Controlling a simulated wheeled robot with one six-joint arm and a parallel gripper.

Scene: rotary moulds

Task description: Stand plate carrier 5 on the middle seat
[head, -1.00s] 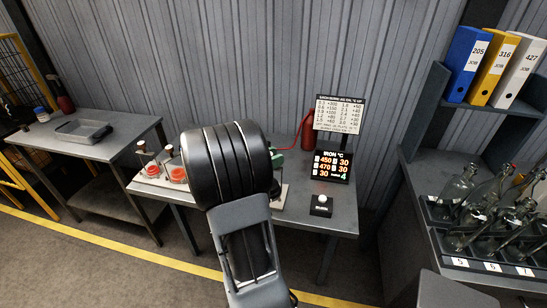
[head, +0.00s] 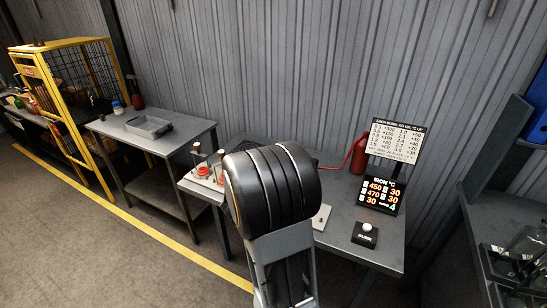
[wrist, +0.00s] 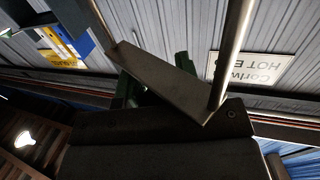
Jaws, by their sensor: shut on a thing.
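In the wrist view a grey metal plate with an upright rod, which I take to be the plate carrier (wrist: 175,85), is held by my gripper (wrist: 165,100). It is tilted in the picture, and no number shows on it. Dark green parts show behind the plate. In the head view my own black arm joint hides the gripper and what it holds. On the bench (head: 370,262) a pale stand with red round parts (head: 204,170) and short posts shows at the left, partly covered by my arm. I cannot make out which place is the middle seat.
The bench also holds a lit iron temperature display (head: 381,194), a button box (head: 365,234), a sign (head: 397,140) and a red bottle (head: 359,153). A side table with a grey tray (head: 149,127) and a yellow cage (head: 75,85) stand left. Dark shelving (head: 500,150) stands right.

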